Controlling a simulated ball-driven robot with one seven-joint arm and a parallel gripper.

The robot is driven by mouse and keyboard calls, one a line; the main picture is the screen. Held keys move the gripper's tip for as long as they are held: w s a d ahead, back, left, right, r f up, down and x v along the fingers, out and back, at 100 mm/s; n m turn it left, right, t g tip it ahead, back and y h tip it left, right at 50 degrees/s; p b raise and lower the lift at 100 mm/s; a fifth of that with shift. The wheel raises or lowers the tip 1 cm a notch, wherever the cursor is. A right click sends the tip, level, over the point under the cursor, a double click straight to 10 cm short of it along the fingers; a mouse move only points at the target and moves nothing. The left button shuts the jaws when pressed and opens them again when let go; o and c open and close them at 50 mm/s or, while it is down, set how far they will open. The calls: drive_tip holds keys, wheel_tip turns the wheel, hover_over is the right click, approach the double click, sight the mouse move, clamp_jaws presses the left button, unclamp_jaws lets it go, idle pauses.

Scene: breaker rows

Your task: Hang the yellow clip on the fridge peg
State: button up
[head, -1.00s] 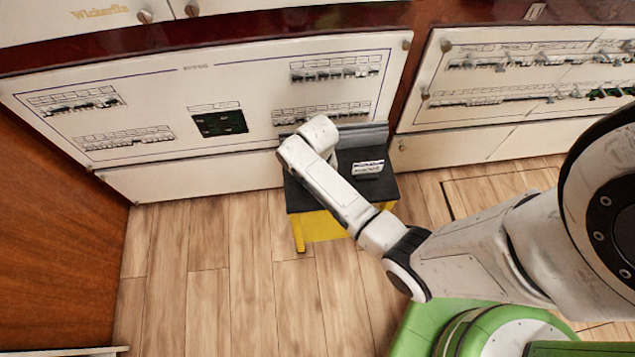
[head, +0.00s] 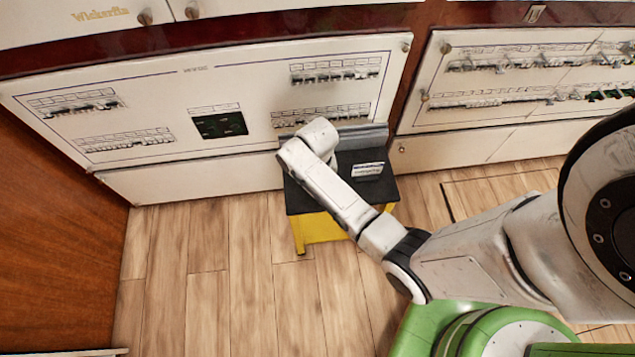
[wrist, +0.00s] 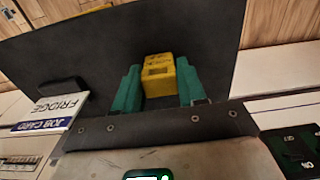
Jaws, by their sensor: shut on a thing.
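The yellow clip (wrist: 159,73) is a small blocky piece in the wrist view. It sits between the two green fingers of my gripper (wrist: 158,84), which are shut on it. Behind it lies the dark top of the stand (wrist: 205,35). In the head view my own arm hides the gripper and the clip. A white card reading FRIDGE and JOB CARD (wrist: 52,113) shows upside down at the left of the wrist view. It also shows on the stand in the head view (head: 367,169). I cannot make out the fridge peg in either view.
The black-topped stand with yellow legs (head: 322,228) stands against the left breaker panel (head: 150,95). A second breaker panel (head: 520,75) is at the right. A brown wooden wall (head: 50,230) bounds the left side. The wood floor (head: 230,270) left of the stand is clear.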

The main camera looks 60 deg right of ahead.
drive_tip(key=shift+r, duration=0.2)
drive_tip(key=shift+r, duration=0.3)
wheel_tip(320, 180, up, 2)
drive_tip(key=shift+r+p, duration=0.2)
drive_tip(key=shift+p, duration=0.25)
drive_tip(key=s+d+r+p, duration=0.2)
drive_tip(key=s+r, duration=0.7)
drive_tip(key=s, duration=0.5)
drive_tip(key=shift+r, duration=0.35)
drive_tip(key=shift+w+d, duration=0.1)
